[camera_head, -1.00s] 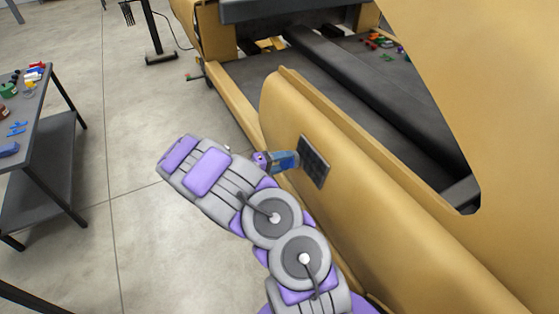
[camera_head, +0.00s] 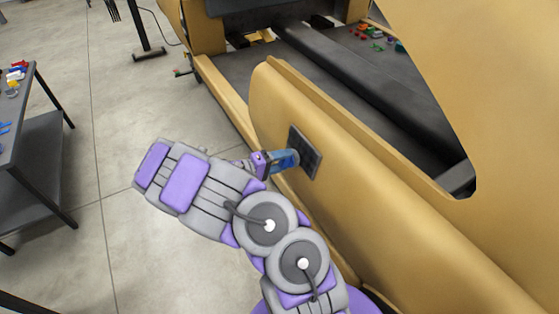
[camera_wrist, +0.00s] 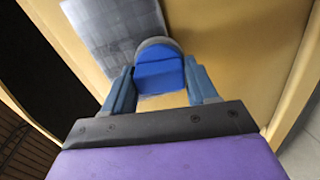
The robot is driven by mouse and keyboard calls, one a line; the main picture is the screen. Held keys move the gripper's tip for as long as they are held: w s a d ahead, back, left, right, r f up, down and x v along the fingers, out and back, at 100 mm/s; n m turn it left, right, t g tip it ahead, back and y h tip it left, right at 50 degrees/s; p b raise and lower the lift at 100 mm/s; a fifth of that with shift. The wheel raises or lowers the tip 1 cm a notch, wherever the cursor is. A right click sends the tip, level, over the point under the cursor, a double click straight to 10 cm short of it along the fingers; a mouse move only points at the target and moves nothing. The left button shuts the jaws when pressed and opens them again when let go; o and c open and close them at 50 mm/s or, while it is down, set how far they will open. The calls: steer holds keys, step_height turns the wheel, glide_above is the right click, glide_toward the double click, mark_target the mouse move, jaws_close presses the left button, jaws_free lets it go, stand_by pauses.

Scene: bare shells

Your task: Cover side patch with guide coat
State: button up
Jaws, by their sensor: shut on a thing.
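The side patch (camera_head: 305,152) is a dark grey square on the yellow shell's side panel (camera_head: 360,195). In the wrist view the patch (camera_wrist: 105,35) looks unevenly grey, with lighter and darker areas. My gripper (camera_head: 291,158) is shut on a blue applicator (camera_wrist: 158,70) with a grey rounded rim at its far end. The applicator's far end overlaps the patch's lower right edge in the wrist view; I cannot tell whether it touches. In the head view the gripper is at the patch's left side.
A dark table (camera_head: 35,140) with small coloured items stands at the left. The shell's open interior (camera_head: 350,75) has a dark floor with several small coloured pieces at the back. Bare concrete floor (camera_head: 100,120) lies between table and shell.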

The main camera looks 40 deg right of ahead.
steer(key=w+d, duration=0.2)
steer(key=w, duration=0.5)
stand_by(0.6)
steer(key=shift+v, duration=2.95)
steer(key=shift+v, duration=1.5)
steer(key=shift+d, duration=0.15)
steer(key=x, duration=0.7)
